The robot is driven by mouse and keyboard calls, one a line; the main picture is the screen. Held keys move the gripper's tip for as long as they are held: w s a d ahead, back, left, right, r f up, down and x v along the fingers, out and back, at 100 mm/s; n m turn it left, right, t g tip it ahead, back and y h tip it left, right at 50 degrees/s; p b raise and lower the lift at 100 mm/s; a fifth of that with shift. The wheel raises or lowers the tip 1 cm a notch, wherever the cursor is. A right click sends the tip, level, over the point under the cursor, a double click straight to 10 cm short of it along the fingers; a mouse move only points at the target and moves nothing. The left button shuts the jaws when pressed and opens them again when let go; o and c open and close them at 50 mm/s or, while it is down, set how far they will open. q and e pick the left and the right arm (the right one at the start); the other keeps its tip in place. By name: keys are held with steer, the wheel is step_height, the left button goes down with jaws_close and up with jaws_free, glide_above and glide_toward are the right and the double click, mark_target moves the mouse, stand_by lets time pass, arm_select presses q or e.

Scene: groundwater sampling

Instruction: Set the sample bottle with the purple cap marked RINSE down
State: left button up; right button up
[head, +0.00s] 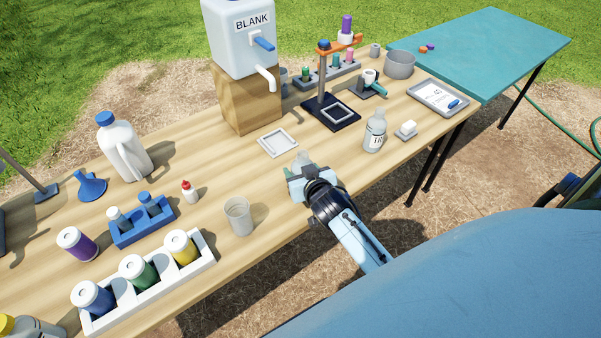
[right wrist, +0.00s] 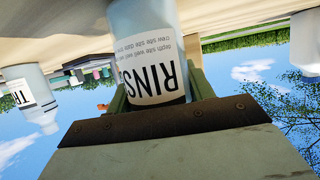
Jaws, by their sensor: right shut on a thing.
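My right gripper (head: 301,173) is over the front edge of the wooden table, right of the clear beaker. It is shut on the RINSE sample bottle (right wrist: 150,75), whose white label reads "RINS" upside down in the right wrist view. In the head view only a small pale part of the bottle (head: 301,159) shows past the gripper. I do not see its cap, and I cannot tell whether its base touches the table. My left gripper is not in view.
A white square tray (head: 278,142) lies just behind my gripper. A clear bottle marked TR (head: 375,132) stands to its right, a clear beaker (head: 238,216) to its left. The BLANK tank (head: 238,45) stands behind on a wooden block (head: 248,103). Bare wood surrounds the tray.

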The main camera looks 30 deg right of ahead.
steer(key=shift+f, duration=0.2)
steer(key=o, duration=1.2)
steer(key=shift+r, duration=0.2)
steer(key=p+v, duration=0.2)
steer(key=v, duration=1)
steer(key=shift+f, duration=0.15)
